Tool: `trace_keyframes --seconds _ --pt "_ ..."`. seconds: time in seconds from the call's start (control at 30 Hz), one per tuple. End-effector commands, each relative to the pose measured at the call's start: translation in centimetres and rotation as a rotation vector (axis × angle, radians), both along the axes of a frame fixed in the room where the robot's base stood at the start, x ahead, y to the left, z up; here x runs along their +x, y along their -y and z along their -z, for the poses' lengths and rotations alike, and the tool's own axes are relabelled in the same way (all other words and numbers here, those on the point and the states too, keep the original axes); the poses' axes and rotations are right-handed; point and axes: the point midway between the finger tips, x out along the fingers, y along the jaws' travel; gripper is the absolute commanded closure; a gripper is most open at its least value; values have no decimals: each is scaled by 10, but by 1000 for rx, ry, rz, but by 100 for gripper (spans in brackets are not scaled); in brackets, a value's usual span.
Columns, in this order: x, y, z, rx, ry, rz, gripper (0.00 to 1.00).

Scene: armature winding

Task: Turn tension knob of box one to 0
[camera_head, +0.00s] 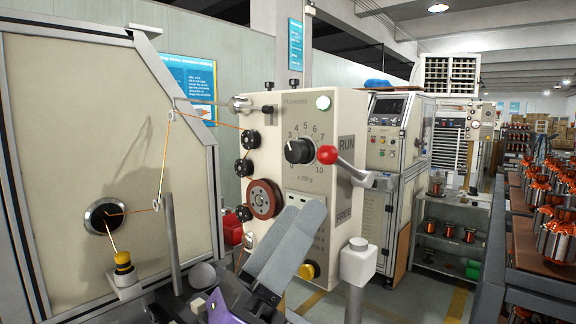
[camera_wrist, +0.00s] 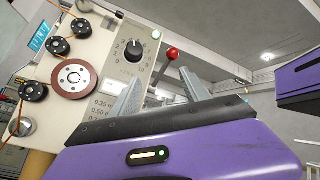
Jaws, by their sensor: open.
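The tension knob (camera_head: 299,151) is a round black knob on the cream front panel of the box (camera_head: 290,108), inside a printed scale that runs up to 10. A pale mark shows on its left side, but I cannot tell its exact reading. The knob also shows in the wrist view (camera_wrist: 134,49), beyond the fingers and up to the left. My gripper (camera_head: 303,206) is open and empty, below the knob and in front of the panel, with a gap to the knob. In the wrist view the two grey fingers (camera_wrist: 162,79) stand apart.
A lever with a red ball (camera_head: 327,154) sticks out just right of the knob, beside the RUN and FREE labels. A red-brown wheel (camera_head: 264,199) and black rollers (camera_head: 249,139) line the panel's left side, with orange wire over them. A yellow button (camera_head: 307,271) sits below.

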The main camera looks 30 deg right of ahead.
Motion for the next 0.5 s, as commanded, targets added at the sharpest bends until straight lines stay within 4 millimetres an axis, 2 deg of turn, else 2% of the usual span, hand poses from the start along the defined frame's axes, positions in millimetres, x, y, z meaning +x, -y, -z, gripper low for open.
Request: trace_keyframes --seconds 0.03,0.2,0.5 --pt "4 -4 -13 93 46 -34 45" --pt "17 -14 -40 391 159 -140 45" --pt "33 -38 -66 778 253 -275 45"
